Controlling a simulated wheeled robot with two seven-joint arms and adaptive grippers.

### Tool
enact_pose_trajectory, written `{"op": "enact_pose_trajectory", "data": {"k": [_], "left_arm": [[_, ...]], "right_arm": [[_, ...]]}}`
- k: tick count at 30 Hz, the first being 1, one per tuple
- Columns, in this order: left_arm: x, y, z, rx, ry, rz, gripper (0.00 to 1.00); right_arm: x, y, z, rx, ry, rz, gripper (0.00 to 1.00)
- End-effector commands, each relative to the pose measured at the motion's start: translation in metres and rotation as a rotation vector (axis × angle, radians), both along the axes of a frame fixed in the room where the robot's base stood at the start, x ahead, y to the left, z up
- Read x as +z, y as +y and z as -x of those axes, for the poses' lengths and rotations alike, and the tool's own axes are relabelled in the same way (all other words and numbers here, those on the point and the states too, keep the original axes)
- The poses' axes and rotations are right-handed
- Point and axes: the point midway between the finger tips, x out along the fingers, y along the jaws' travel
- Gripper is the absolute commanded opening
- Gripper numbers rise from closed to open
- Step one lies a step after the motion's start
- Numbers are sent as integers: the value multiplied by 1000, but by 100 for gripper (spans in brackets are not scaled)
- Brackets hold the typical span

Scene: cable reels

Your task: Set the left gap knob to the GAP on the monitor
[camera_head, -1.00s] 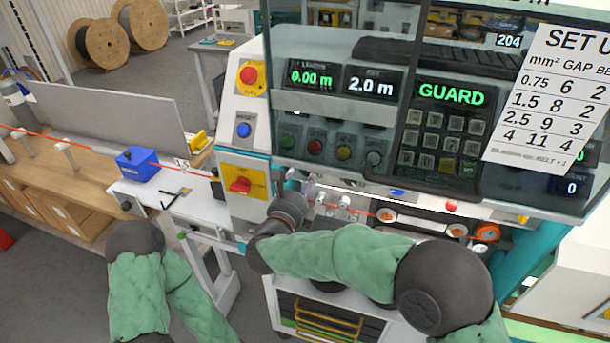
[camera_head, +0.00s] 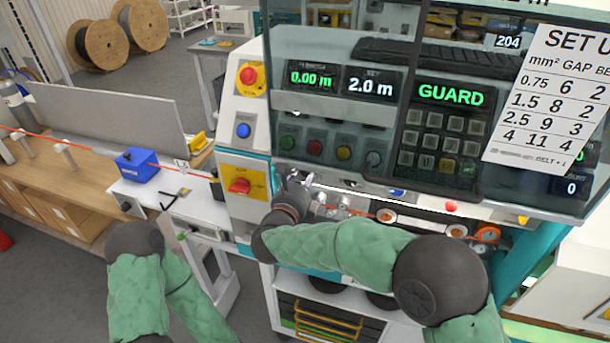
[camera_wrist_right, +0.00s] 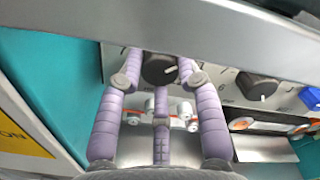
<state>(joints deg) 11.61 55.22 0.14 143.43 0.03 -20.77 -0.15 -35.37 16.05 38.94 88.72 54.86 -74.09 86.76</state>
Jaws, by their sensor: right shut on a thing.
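The left gap knob (camera_wrist_right: 159,70) is a round black knob with a white pointer mark, on a pale panel under the machine's hood. In the right wrist view my right gripper (camera_wrist_right: 158,76) has its lilac fingers closed on this knob, at its sides and below. In the head view my right gripper (camera_head: 299,182) is small beneath the button row and the knob is not clearly visible. The monitor (camera_head: 355,85) reads 0.00 m and 2.0 m; a GUARD display (camera_head: 450,94) glows green. No GAP value is readable on the monitor. My left gripper is out of view.
A second black knob (camera_wrist_right: 257,86) sits to the right. A set-up sheet (camera_head: 553,95) lists GAP numbers 6, 8, 9 and 11. A hood edge (camera_wrist_right: 230,40) crosses above the fingers. A red switch (camera_head: 240,186) is left of my right gripper.

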Motion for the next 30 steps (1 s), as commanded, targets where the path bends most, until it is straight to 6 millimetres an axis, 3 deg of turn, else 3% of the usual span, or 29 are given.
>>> {"op": "enact_pose_trajectory", "data": {"k": [20,30], "left_arm": [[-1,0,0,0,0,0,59],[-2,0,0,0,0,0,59]], "right_arm": [[-3,-1,0,-2,15,32,3],[-3,-1,0,-2,66,185,3]]}}
